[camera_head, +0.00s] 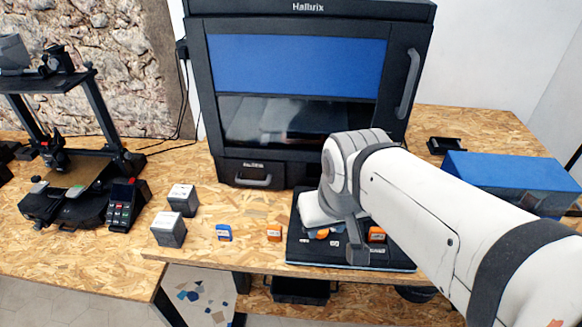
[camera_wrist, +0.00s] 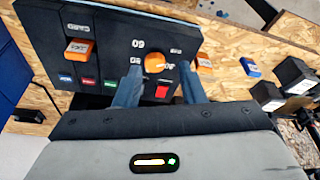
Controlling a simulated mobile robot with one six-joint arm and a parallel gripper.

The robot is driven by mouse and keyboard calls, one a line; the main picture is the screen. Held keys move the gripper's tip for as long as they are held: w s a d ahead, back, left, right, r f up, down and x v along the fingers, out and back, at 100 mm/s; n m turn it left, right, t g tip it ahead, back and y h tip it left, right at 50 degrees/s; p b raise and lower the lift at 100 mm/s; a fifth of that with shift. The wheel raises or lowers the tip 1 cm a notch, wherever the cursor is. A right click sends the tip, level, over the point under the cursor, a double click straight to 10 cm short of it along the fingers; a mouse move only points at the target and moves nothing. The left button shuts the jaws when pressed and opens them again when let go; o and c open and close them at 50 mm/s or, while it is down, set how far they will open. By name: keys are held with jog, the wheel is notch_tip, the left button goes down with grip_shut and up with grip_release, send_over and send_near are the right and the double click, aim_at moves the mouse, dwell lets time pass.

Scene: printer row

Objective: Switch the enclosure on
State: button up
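The enclosure (camera_head: 300,65) is a large black cabinet with a blue upper panel and a dark window, standing on the wooden table. In front of it lies a black control panel (camera_head: 300,252), also in the wrist view (camera_wrist: 45,30). The panel bears a round orange knob (camera_wrist: 154,62), an orange switch (camera_wrist: 78,47) and a red button (camera_wrist: 183,92). The switch also shows in the head view (camera_head: 376,235). My gripper (camera_wrist: 158,85) is open over the panel, its two fingers apart on either side of the knob. I cannot tell whether they touch it.
Left of the panel lie an orange block (camera_head: 274,233) and a blue block (camera_head: 224,232), then two grey boxes (camera_head: 168,230). A 3D printer (camera_head: 75,175) stands at the far left. A blue-topped box (camera_head: 510,172) is at the right, beside my arm.

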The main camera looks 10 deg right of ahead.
jog(key=shift+o, duration=0.3)
jog(key=w+m+h+b, duration=0.1)
jog(key=w+m+b, duration=0.2)
jog(key=w, duration=0.8)
jog(key=shift+a+f+t+b, duration=0.15)
jog(key=shift+a+t+b, duration=0.15)
jog(key=shift+w+f+m, duration=0.2)
jog(key=shift+w+m, duration=0.1)
jog(key=shift+w, duration=0.1)
jog(key=x, duration=0.7)
jog(key=shift+d+p, duration=0.15)
jog(key=shift+p, duration=0.2)
